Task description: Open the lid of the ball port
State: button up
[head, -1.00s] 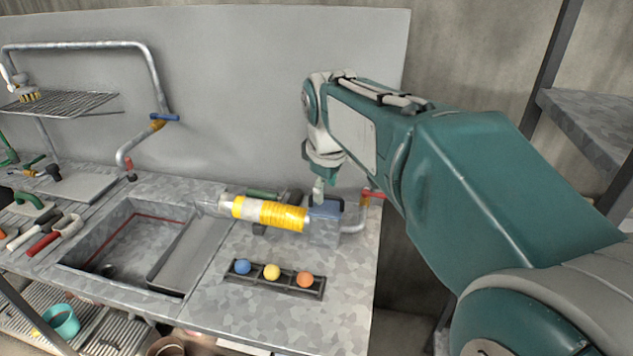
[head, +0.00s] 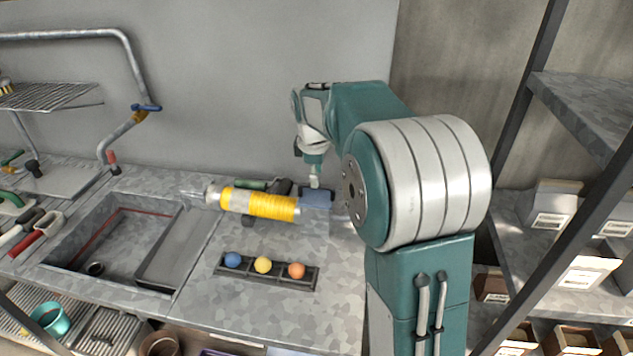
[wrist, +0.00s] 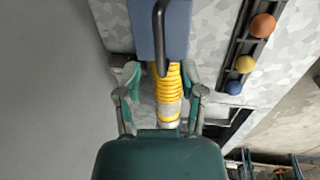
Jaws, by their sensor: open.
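The ball port's blue-grey lid (head: 316,197) sits at the right end of the yellow-ribbed fibre-spraying device (head: 262,204) on the counter. In the wrist view the lid (wrist: 177,30) is at the top, with a dark bar handle (wrist: 158,30) running down its middle. The yellow ribbed part (wrist: 168,90) shows below it. My gripper (head: 315,182) is above the lid in the head view. In the wrist view my gripper (wrist: 160,72) has its fingers spread, one on each side of the handle's lower end. I cannot tell whether they touch anything. The lid looks closed.
A dark rack (head: 265,272) holds blue, yellow and orange balls in front of the device. The sink (head: 115,240) lies to the left, with hand tools beyond it. A shelf (head: 575,105) with boxes stands to the right. The grey wall panel (head: 230,90) is behind.

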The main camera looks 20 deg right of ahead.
jog(key=shift+w+d+f, duration=0.15)
jog(key=shift+f, duration=0.65)
jog(key=shift+w+d+f, duration=0.1)
jog(key=shift+f, duration=0.65)
grip_shut()
jog(key=shift+a+r, duration=0.1)
jog(key=shift+a, duration=0.15)
